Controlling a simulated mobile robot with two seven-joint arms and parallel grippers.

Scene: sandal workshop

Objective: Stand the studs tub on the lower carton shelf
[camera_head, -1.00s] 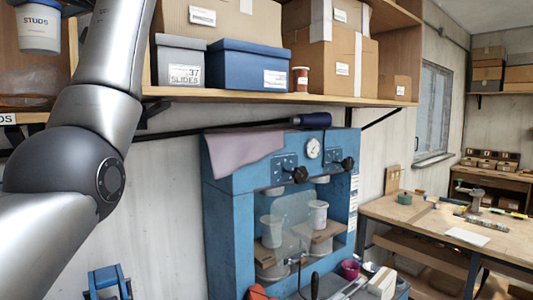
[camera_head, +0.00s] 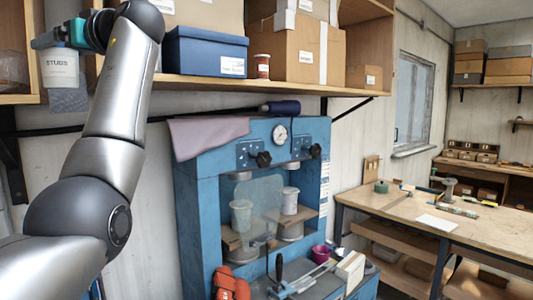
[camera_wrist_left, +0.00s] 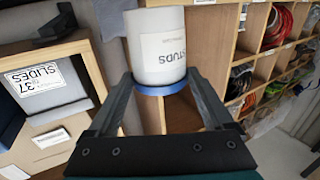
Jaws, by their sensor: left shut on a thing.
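The studs tub (camera_head: 62,72) is a white tub labelled STUDS with a blue lid, at the upper left of the head view. My left gripper (camera_head: 56,42) is shut on it near the lid. In the left wrist view the tub (camera_wrist_left: 158,50) sits between the two fingers, its blue rim nearest me and its label inverted. In the head view it hangs in the air in front of the wooden shelving at left. The carton shelf (camera_head: 290,86) runs across the top, bearing boxes; my arm hides part of its left end. My right gripper is not in view.
A blue press (camera_head: 195,215) stands below. Cubbies with coiled cords (camera_wrist_left: 275,28) show in the wrist view. A workbench (camera_head: 455,205) is at right.

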